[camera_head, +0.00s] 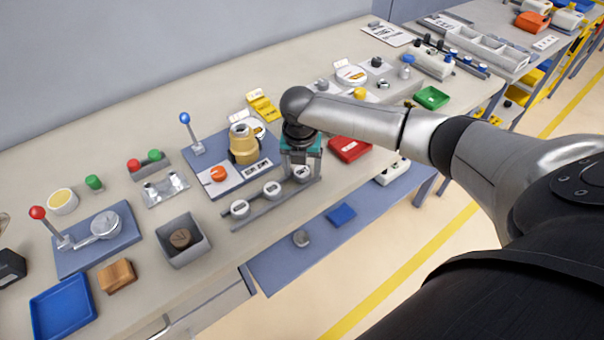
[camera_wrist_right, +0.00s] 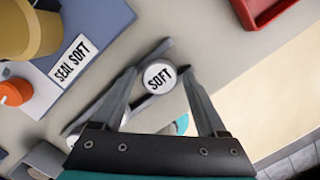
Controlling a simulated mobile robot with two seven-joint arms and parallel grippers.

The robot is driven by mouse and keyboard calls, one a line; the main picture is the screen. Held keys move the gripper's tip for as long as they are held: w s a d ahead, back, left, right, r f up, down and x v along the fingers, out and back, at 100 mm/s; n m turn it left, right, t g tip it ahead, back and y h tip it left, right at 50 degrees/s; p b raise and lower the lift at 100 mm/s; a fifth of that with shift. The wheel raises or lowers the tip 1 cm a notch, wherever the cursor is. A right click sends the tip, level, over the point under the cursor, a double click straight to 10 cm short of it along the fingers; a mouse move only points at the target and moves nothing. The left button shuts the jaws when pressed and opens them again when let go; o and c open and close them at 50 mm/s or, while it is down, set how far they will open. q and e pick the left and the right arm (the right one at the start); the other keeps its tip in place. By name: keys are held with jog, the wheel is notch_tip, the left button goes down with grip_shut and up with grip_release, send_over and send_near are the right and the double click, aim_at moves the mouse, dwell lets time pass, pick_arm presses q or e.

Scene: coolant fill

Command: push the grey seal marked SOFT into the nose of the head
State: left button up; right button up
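The grey seal marked SOFT (camera_wrist_right: 160,76) has a white labelled top and sits at one end of a grey rack. In the head view it is the right-hand seal (camera_head: 302,174), partly covered by my right gripper. My right gripper (camera_head: 301,163) points down over it. In the wrist view its fingers (camera_wrist_right: 157,73) are open, one on each side of the seal, with gaps showing. The tan head (camera_head: 243,145) stands on a blue base left of the rack, with a SEAL SOFT label (camera_wrist_right: 75,61) beside it. Its nose cannot be made out clearly. My left gripper is not in view.
Two more white-topped seals (camera_head: 271,190) sit along the rack (camera_head: 259,208). An orange knob (camera_head: 218,174) and a blue-topped lever (camera_head: 190,133) stand by the head. A red tray (camera_head: 349,149) lies just right of the gripper. The table's front edge is close to the rack.

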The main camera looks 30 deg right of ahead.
grip_shut()
dwell(0.4)
